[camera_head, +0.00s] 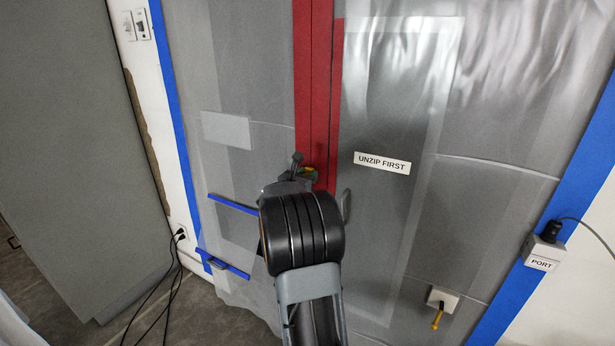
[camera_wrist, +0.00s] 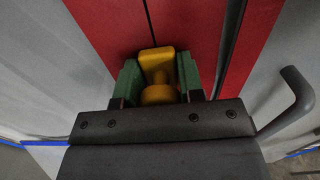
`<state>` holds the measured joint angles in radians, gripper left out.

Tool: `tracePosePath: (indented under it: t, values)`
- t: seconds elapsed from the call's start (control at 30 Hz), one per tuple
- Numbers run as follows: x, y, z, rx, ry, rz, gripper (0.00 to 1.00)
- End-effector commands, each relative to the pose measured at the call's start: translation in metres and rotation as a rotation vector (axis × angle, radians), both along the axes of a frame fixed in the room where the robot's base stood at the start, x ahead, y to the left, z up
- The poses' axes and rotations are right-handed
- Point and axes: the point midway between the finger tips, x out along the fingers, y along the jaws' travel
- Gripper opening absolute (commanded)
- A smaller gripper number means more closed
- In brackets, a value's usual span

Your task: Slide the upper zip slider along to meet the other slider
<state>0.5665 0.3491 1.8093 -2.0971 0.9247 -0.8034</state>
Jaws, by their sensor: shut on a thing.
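A red zip strip (camera_head: 315,85) runs down the middle of a translucent plastic sheet, and its seam also shows in the wrist view (camera_wrist: 190,30). A yellow zip slider (camera_wrist: 157,66) sits on the red strip between the two green finger pads of my gripper (camera_wrist: 160,84). My gripper is shut on this slider. In the head view, my gripper (camera_head: 309,172) is at the strip, a little above mid-height of the arm's end, with a bit of yellow and green showing. The strip below is hidden behind my arm. I cannot see a second slider.
A label reading "UNZIP FIRST" (camera_head: 382,163) is on the sheet to the right. A grey curved handle (camera_wrist: 292,100) stands close to my gripper's right side. Blue tape (camera_head: 540,240) edges the sheet. A port box (camera_head: 542,252) is at right. Cables (camera_head: 172,270) hang at left.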

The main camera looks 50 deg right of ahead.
Motion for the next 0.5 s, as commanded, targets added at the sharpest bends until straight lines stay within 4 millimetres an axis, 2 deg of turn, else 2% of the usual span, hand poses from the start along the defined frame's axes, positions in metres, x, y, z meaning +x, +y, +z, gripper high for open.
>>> tracePosePath:
  t: [0.27,0.5]
  values:
    - [0.0,0.0,-0.006,0.0,0.0,0.001,0.0]
    - [0.0,0.0,-0.041,0.0,0.001,0.001,0.0]
